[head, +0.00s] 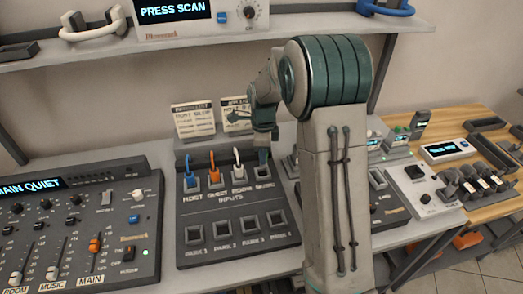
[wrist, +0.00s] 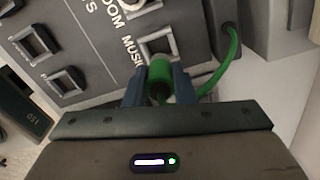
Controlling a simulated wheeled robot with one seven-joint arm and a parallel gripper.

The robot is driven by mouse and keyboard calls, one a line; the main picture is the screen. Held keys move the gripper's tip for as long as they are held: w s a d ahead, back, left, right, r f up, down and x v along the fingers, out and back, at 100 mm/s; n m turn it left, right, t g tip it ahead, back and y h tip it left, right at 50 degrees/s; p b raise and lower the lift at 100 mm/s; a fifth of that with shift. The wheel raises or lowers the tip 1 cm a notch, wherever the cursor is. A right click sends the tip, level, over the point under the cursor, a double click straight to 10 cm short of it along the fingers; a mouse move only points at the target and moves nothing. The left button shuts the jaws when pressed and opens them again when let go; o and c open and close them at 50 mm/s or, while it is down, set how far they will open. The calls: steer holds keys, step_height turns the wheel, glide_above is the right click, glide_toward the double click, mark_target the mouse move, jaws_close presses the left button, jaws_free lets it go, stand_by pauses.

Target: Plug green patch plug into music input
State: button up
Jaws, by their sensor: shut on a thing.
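My gripper (head: 263,150) points down over the far right of the patch panel's top row. In the wrist view, my gripper (wrist: 158,84) is shut on the green patch plug (wrist: 160,70), one blue-grey finger on each side. The plug's front end overlaps the lower part of the square music input (wrist: 158,42), beside the "MUSIC" lettering. I cannot tell how deep the plug sits in it. The plug's green cable (wrist: 234,50) curves right to a hole in the panel. In the head view my gripper hides the plug, and the music input (head: 264,174) shows just below the fingers.
A blue plug (head: 190,178), an orange plug (head: 213,174) and a white plug (head: 238,172) stand in the host, guest and room inputs. Empty park sockets (head: 222,231) line the panel's front. A mixer (head: 75,225) stands left. Two cards (head: 193,119) stand behind the panel.

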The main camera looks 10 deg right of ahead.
steer(key=shift+f+b, duration=0.95)
steer(key=shift+f, duration=0.9)
steer(key=shift+a+f+b, duration=0.15)
steer(key=shift+f+b, duration=0.4)
steer(key=shift+f, duration=0.1)
steer(key=o, duration=0.7)
steer(key=shift+r, duration=0.1)
steer(key=shift+r+p, duration=3.8)
steer(key=shift+r, duration=1.7)
